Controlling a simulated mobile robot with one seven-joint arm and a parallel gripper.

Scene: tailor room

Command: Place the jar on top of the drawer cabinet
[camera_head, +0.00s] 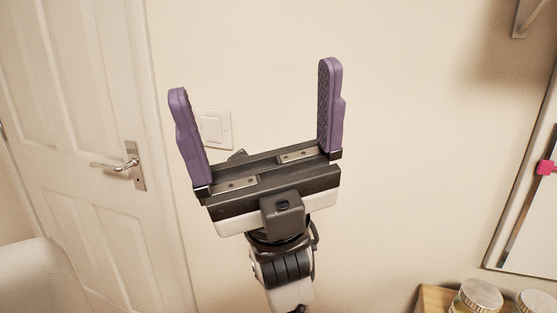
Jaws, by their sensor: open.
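My gripper (254,80) is raised in the middle of the view, with its two purple fingers wide apart and nothing between them. Two jars with silvery lids show at the bottom right: one jar (478,299) and, to its right, another jar (538,302). Both are cut off by the bottom edge of the picture. They are at a light wooden surface (434,298), of which only a corner shows. I cannot tell whether this is the drawer cabinet. My gripper is well apart from the jars, up and to their left.
A white door (85,130) with a metal handle (118,166) is on the left. A light switch (213,128) is on the cream wall behind my gripper. A framed board (535,215) with a pink item (545,167) is at the right. A pale rounded object (38,280) is at the lower left.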

